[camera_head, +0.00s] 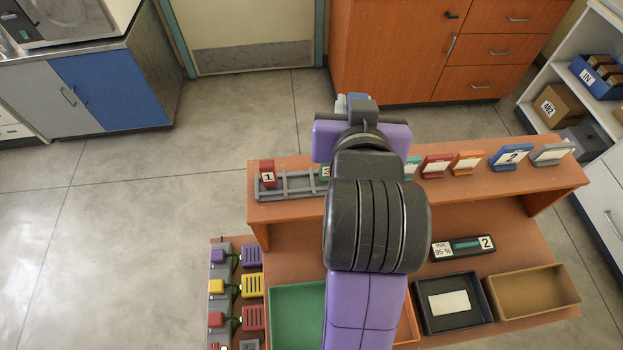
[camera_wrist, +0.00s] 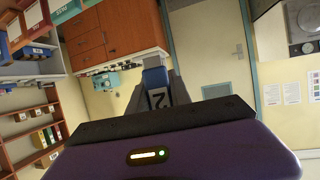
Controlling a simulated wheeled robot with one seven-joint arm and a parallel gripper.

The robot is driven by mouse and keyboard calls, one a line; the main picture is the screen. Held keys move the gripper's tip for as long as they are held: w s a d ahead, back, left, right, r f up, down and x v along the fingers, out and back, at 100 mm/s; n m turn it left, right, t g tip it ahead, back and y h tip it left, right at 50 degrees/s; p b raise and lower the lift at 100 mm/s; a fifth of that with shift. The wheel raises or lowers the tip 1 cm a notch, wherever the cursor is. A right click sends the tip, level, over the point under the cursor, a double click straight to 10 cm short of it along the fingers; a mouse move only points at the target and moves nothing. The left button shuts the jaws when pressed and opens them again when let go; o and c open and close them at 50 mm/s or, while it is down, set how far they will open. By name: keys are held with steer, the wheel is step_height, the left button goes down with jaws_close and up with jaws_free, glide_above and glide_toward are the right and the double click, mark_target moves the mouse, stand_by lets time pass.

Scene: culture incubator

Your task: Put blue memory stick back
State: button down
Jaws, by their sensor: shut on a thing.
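The grey rack (camera_head: 291,194) lies at the left end of the shelf. My arm hides what lies right of the green stick.
Coloured card stands, including a blue one marked 2 (camera_head: 509,158), line the shelf's right half. Below are a black display box marked 2 (camera_head: 463,246), green (camera_head: 296,301), black (camera_head: 451,302) and tan (camera_head: 534,292) trays. Coloured plugged units (camera_head: 251,257) stand at the left.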

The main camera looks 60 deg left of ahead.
step_height(320, 180, up, 5)
steer(key=n+g+y, duration=0.1)
steer(key=n+g, duration=0.1)
glide_above(297, 172)
step_height(297, 172, down, 20)
steer(key=shift+w+a+r+p, duration=0.15)
steer(key=shift+r+p, duration=0.1)
steer(key=shift+p, duration=0.45)
steer(key=c, duration=1.5)
jaws_free()
steer(key=shift+f, duration=0.1)
steer(key=shift+o, duration=0.2)
steer(key=b+v, duration=0.1)
steer(key=v, duration=1.1)
